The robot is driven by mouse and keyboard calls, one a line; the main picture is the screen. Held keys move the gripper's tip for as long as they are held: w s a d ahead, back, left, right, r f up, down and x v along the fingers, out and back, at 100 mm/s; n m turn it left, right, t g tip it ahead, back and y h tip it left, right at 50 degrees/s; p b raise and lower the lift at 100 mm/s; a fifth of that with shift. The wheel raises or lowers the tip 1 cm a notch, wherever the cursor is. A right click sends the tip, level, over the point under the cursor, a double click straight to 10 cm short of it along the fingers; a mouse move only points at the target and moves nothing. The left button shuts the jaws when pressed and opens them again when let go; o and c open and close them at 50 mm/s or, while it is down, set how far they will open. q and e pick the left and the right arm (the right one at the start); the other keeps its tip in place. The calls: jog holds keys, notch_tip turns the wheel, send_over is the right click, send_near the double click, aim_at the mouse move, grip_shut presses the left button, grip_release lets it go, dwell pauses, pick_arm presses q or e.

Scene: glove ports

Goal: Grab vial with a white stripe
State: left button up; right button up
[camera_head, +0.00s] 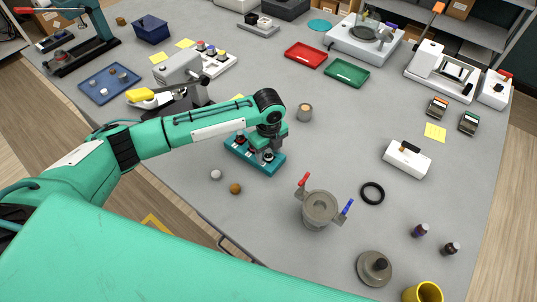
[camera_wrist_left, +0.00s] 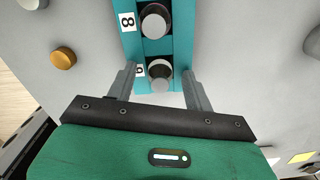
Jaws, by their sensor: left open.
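A teal rack (camera_head: 240,153) stands near the front edge of the table, holding small dark vials with grey tops. In the left wrist view, the rack (camera_wrist_left: 183,45) shows one vial (camera_wrist_left: 155,22) beside a label reading 8. A second vial (camera_wrist_left: 160,72) stands beside another number label. My left gripper (camera_head: 266,152) points down over the right end of the rack. Its open fingers (camera_wrist_left: 158,78) are on either side of the second vial, with gaps between. I cannot make out a white stripe on either vial. My right gripper is not in view.
Two small dark bottles (camera_head: 420,230) (camera_head: 450,248) stand at the right. A grey pot (camera_head: 319,208) with red and blue handles is right of the rack. Clear table lies behind the pot.

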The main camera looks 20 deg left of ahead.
pick_arm(q)
jog(key=c, duration=1.1)
jog(key=shift+o, duration=0.2)
jog(key=shift+r, duration=0.1)
